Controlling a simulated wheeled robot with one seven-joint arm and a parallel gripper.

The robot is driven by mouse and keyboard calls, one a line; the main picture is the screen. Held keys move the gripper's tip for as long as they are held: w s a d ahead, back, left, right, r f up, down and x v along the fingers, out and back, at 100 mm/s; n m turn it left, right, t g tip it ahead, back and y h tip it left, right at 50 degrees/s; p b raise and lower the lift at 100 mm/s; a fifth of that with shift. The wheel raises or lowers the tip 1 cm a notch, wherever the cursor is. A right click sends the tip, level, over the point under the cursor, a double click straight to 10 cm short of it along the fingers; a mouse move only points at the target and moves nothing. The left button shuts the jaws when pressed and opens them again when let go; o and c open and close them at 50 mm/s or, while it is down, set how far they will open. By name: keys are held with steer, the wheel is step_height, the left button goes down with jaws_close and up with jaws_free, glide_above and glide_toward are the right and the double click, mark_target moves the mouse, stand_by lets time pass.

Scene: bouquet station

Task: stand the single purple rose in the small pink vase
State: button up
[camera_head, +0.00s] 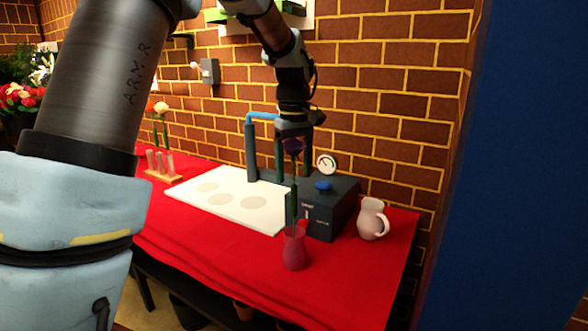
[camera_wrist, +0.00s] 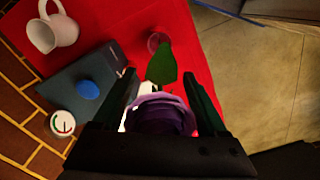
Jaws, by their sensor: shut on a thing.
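The purple rose (camera_head: 293,146) is upright in my gripper (camera_head: 293,170), its bloom up between the fingers. In the wrist view the bloom (camera_wrist: 162,116) fills the space between the fingers of my gripper (camera_wrist: 162,78), with a green leaf (camera_wrist: 162,64) beyond it. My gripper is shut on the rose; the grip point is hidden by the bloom. The small pink vase (camera_head: 294,251) stands on the red cloth, below the rose. The stem's lower end meets the vase mouth in the picture; I cannot tell whether it is inside. The vase rim (camera_wrist: 157,41) shows beyond the leaf.
A dark box (camera_head: 330,209) with a blue knob and a round gauge (camera_head: 326,164) stands close behind the vase. A white jug (camera_head: 372,219) is at right. A white board (camera_head: 225,198) and a wooden tube rack (camera_head: 161,176) are left. The red cloth (camera_head: 205,247) before the board is clear.

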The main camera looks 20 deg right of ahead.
steer(key=shift+f, duration=0.45)
stand_by(0.7)
steer(key=o, duration=1.3)
steer(key=shift+c, duration=0.2)
